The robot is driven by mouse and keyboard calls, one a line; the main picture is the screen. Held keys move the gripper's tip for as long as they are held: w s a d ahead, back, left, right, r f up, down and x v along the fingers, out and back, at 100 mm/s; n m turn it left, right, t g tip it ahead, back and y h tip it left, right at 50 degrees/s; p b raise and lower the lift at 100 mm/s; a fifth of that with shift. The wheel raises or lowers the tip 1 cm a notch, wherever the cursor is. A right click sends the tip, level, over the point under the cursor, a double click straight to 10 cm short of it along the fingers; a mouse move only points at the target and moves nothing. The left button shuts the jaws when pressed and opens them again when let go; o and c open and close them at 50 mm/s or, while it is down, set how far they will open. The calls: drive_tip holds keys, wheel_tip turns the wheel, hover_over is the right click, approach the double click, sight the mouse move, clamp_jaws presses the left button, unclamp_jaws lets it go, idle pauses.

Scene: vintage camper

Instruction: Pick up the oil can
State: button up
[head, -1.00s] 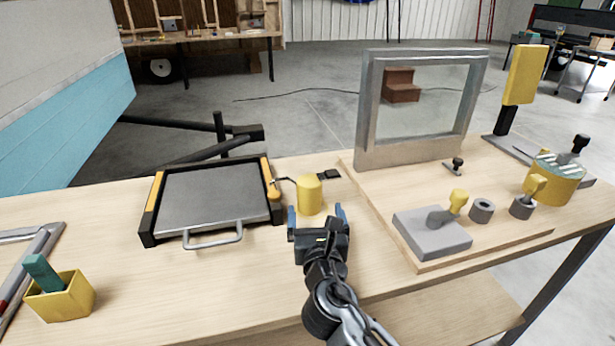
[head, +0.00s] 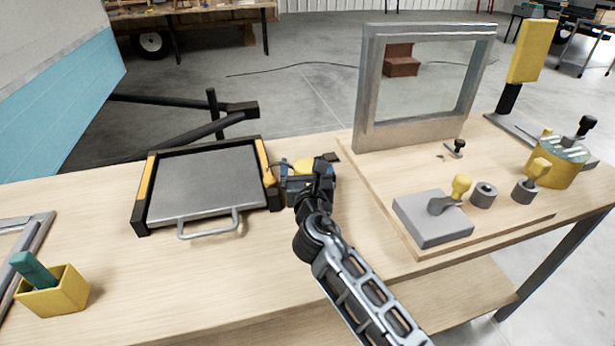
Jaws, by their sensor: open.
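The oil can, which appears to be the yellow cylinder (head: 304,164), stands on the workbench just right of the black-framed tray. A thin dark piece sticks out on its left side, like a spout. Only its upper part shows; my gripper hides the rest. My gripper (head: 305,178) is open and right at the can on its near side. I cannot tell whether the fingers touch the can or how far they reach around it.
The black-framed tray (head: 195,190) with yellow side strips stands close left of my gripper. A raised wooden board (head: 400,215) on the right bears a grey upright frame (head: 365,105) and a grey block (head: 432,228). The front middle of the workbench (head: 190,275) is clear.

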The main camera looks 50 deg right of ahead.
drive_tip(key=shift+c, duration=0.2)
drive_tip(key=c, duration=1.2)
